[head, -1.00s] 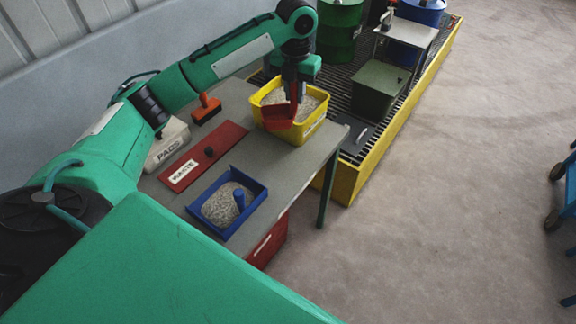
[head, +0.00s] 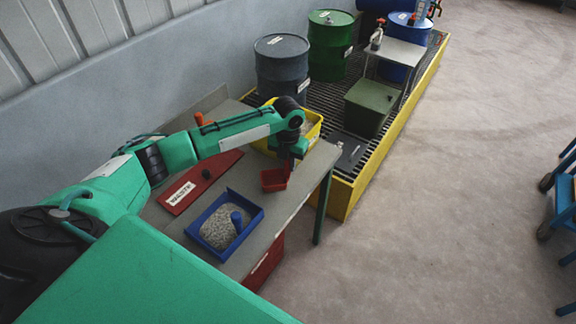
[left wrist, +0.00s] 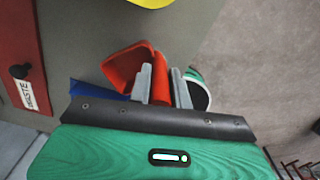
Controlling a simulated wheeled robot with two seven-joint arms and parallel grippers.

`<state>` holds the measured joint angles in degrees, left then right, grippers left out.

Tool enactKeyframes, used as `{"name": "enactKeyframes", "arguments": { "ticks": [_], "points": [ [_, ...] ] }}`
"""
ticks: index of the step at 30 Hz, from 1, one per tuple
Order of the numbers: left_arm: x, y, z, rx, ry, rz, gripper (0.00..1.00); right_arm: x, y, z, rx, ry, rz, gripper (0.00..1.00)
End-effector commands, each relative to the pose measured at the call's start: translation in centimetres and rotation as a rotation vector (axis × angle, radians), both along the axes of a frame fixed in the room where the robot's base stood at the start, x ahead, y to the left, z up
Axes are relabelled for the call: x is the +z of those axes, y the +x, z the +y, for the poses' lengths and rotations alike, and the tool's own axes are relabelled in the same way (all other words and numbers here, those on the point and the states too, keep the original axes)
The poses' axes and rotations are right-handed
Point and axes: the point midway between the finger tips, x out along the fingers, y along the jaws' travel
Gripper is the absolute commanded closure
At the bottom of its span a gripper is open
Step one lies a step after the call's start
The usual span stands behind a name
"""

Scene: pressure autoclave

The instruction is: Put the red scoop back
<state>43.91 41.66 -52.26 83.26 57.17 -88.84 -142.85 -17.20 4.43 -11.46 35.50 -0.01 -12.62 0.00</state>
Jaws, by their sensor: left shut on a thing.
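The red scoop (head: 275,179) is at the front right part of the grey table, below my left gripper (head: 289,163). In the left wrist view the scoop (left wrist: 126,66) has its handle between the two grey fingers of my left gripper (left wrist: 163,82), which is shut on it. I cannot tell whether the scoop touches the table. The yellow tub (head: 312,131) of grey granules stands behind the gripper, partly hidden by my arm. My right gripper is not in view.
A blue tray (head: 258,217) with granules and a blue scoop stands on the table (head: 295,190). A red lid marked WASTE (head: 178,195) lies to its left. Drums (head: 281,65) and a green box (head: 368,105) stand on the yellow-edged grating behind.

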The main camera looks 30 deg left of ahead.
Motion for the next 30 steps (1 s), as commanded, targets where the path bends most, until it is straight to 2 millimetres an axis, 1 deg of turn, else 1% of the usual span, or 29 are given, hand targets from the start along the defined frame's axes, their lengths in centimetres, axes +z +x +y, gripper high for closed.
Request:
{"name": "enactKeyframes", "arguments": {
  "ticks": [1,4,15,16,19,27,30],
  "points": [
    [-0.7,-0.1,0.0,0.002,0.0,0.004,1.0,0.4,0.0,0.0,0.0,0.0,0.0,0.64],
    [-2.0,-0.1,0.0,0.001,0.001,0.003,1.0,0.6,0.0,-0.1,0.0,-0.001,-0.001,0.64],
    [-2.6,0.0,0.0,0.0,0.0,0.0,1.0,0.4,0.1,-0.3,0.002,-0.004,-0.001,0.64],
    [-2.6,0.0,0.0,0.0,0.0,0.0,0.78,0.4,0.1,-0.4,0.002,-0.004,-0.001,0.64],
    [-2.5,0.0,0.0,0.0,0.0,0.0,0.59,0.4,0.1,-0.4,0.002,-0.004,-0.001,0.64],
    [-2.5,0.0,0.0,0.0,0.0,0.0,0.58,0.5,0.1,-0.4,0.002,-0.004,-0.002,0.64],
    [-2.0,0.0,0.0,0.0,0.0,-0.001,0.58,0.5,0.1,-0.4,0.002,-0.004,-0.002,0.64]
  ]
}}
